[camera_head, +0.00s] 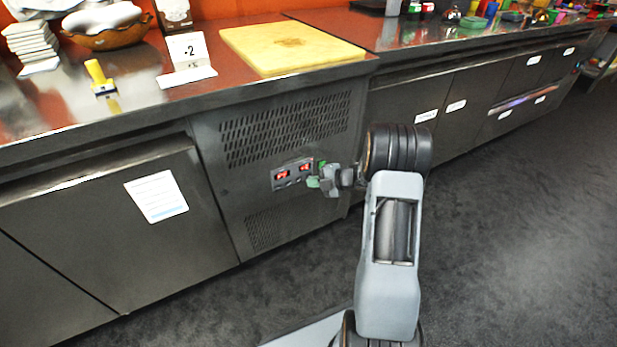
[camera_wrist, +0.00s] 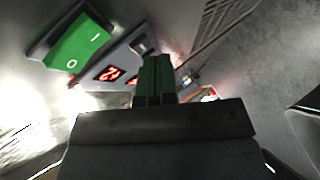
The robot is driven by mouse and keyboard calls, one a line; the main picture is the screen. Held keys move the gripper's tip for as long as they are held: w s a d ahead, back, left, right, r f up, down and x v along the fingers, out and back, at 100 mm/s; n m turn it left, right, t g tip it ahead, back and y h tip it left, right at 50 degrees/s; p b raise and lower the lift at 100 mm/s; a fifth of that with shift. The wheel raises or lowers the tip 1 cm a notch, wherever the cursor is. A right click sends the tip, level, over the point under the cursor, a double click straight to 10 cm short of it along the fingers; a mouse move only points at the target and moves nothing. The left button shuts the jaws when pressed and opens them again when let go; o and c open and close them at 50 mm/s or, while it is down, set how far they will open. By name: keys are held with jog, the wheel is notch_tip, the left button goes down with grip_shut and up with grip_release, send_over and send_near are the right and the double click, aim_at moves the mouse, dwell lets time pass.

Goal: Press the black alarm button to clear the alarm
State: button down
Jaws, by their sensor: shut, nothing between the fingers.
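The control panel (camera_head: 291,174) with red lit digits is on the front of the steel fridge unit, left of my gripper (camera_head: 319,181). In the wrist view the panel (camera_wrist: 121,64) lies tilted beyond my green fingertips (camera_wrist: 156,72), with a red display and a green rocker switch (camera_wrist: 78,43) at its upper left. My gripper is shut and empty, its tips very close to the panel. I cannot tell whether they touch it. I cannot make out the black alarm button; the fingers cover part of the panel.
Perforated vents (camera_head: 285,128) surround the panel on the unit's front. The counter above holds a yellow cutting board (camera_head: 290,47), a number sign (camera_head: 187,50) and a yellow-handled scraper (camera_head: 99,76). Open dark floor (camera_head: 520,230) lies to the right.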

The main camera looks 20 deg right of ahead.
jog(key=shift+w, duration=0.35)
dwell(0.5)
dwell(0.3)
jog(key=shift+s+p, duration=0.3)
jog(key=shift+s, duration=0.5)
jog(key=shift+s+d, duration=0.1)
jog(key=shift+s+d+p, duration=0.15)
jog(key=shift+s+p, duration=0.1)
jog(key=shift+s, duration=0.95)
jog(key=shift+s+d+p, duration=0.1)
jog(key=shift+s+p, duration=0.1)
jog(key=shift+s, duration=1)
